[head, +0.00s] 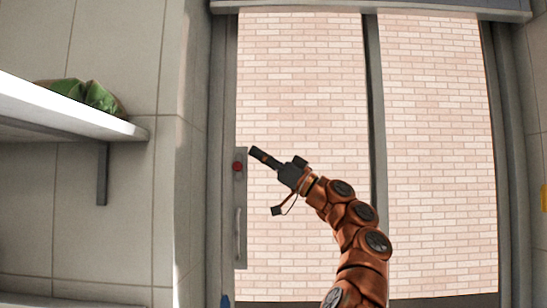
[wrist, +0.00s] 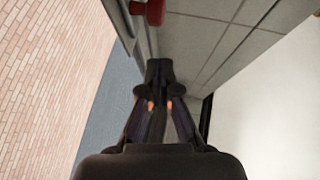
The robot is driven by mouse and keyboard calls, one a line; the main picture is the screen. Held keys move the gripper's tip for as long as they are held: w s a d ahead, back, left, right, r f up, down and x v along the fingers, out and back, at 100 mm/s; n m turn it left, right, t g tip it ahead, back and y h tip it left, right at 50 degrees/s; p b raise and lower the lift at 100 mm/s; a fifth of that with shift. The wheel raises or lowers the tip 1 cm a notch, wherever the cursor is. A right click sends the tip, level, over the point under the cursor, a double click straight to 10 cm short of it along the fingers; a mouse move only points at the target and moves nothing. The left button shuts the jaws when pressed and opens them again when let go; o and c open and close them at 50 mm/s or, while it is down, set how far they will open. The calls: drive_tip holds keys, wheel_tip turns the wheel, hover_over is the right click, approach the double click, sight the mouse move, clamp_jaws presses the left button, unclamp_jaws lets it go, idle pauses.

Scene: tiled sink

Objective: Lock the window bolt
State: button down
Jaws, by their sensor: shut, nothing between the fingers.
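The window bolt shows as a red knob (head: 238,167) on a grey plate (head: 240,250) on the window's left frame. The red knob also shows at the top of the wrist view (wrist: 153,11), beyond my fingertips and slightly left of them. My gripper (head: 256,154) is at the left side of the window, just right of and slightly above the knob in the head view. In the wrist view my gripper (wrist: 158,68) is shut with its fingertips together and nothing between them. The fingers look apart from the knob.
A vertical handle (head: 238,236) sits on the plate below the knob. A white shelf (head: 60,108) with a green object (head: 88,94) juts from the tiled wall at left. A brick wall (head: 300,80) stands behind the window panes. A grey middle bar (head: 376,120) divides the panes.

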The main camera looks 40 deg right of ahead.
sight(241, 169)
drive_tip(key=shift+w+a+f+b, duration=0.3)
drive_tip(key=shift+w+f, duration=0.1)
drive_tip(key=shift+f, duration=0.15)
drive_tip(key=shift+w+a+f+b, duration=0.15)
drive_tip(key=shift+w+a+f, duration=0.1)
drive_tip(key=shift+w+f, duration=0.2)
drive_tip(key=shift+f, duration=0.15)
wheel_tip(241, 169, down, 4)
drive_tip(key=b, duration=0.3)
drive_tip(key=shift+s, duration=0.1)
drive_tip(key=shift+r, duration=0.3)
drive_tip(key=shift+d+r, duration=0.1)
drive_tip(key=shift+r, duration=0.1)
drive_tip(key=s+r+p, duration=0.1)
drive_tip(key=p, duration=0.1)
drive_tip(key=s+d+r+p, duration=0.1)
drive_tip(key=shift+s+d+r+p, duration=0.15)
drive_tip(key=shift+d+r+p, duration=0.15)
drive_tip(key=shift+r+p, duration=0.05)
drive_tip(key=b+v, duration=0.3)
drive_tip(key=v, duration=0.7)
drive_tip(key=shift+f, duration=0.25)
